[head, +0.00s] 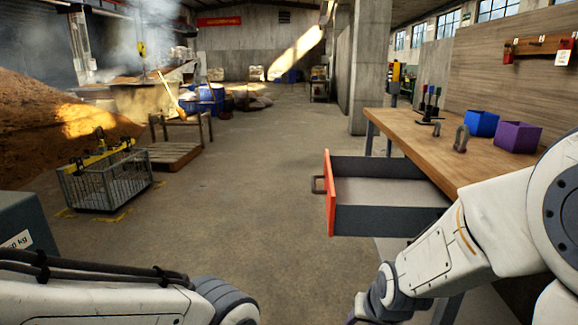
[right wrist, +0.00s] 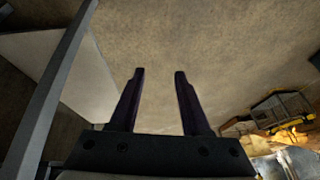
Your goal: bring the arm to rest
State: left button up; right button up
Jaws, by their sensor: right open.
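My right gripper (right wrist: 160,72) shows in the right wrist view with its two dark fingers apart and nothing between them. Bare concrete floor lies beyond the fingertips. In the head view my white right arm reaches in from the right, beside the pulled-out drawer, and its hand is cut off at the bottom edge. My left arm lies along the bottom left of the head view; its gripper is out of frame. The drawer (head: 378,221) stands open, with a red front and a dark handle, and looks empty.
The wooden workbench (head: 440,160) at the right bears a blue bin (head: 482,124), a purple bin (head: 518,138) and a small tool rack (head: 430,105). A wire crate (head: 105,187) and a wooden pallet (head: 172,156) stand at the left. The middle floor is clear.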

jog(key=s+d+n+g, duration=0.2)
jog(key=s+d+g, duration=0.1)
jog(key=s, duration=0.4)
jog(key=s+a+r+n+g, duration=0.1)
jog(key=s+a+r+n, duration=0.25)
jog(key=s+a, duration=0.35)
jog(key=s+a+r+n+g, duration=0.1)
jog(key=s+a+r+n, duration=0.1)
jog(key=s+a+n, duration=0.35)
notch_tip(320, 180, up, 33)
jog(key=m+p, duration=0.1)
jog(key=p, duration=3.2)
jog(key=shift+s+a+f+m, duration=0.2)
jog(key=shift+s+a+m, duration=0.15)
jog(key=shift+s+m, duration=0.1)
